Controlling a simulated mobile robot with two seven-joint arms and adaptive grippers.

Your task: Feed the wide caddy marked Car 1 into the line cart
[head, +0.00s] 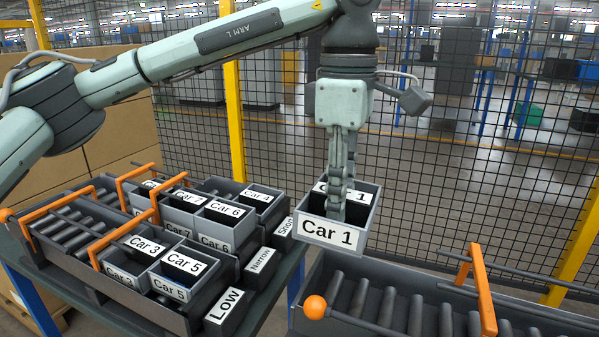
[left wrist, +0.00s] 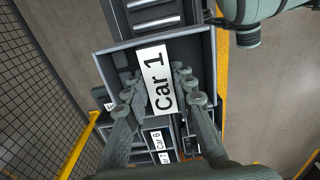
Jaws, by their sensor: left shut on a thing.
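The wide grey caddy (head: 318,238) has white labels reading Car 1 on its front and inside. My left gripper (head: 338,198) reaches down into it from above and is shut on its middle part. The caddy hangs level in the air, between the left rack and the roller bed on the right. In the left wrist view the caddy (left wrist: 112,62) shows with the Car 1 label between my left fingers (left wrist: 162,92). The roller bed (head: 400,308), with orange parts, is at the lower right; I cannot tell from markings whether it is the line cart. My right gripper is not in view.
A rack (head: 130,295) at the left holds several caddies, including Car 3, Car 5 and Car 6. A mesh fence (head: 470,150) stands behind.

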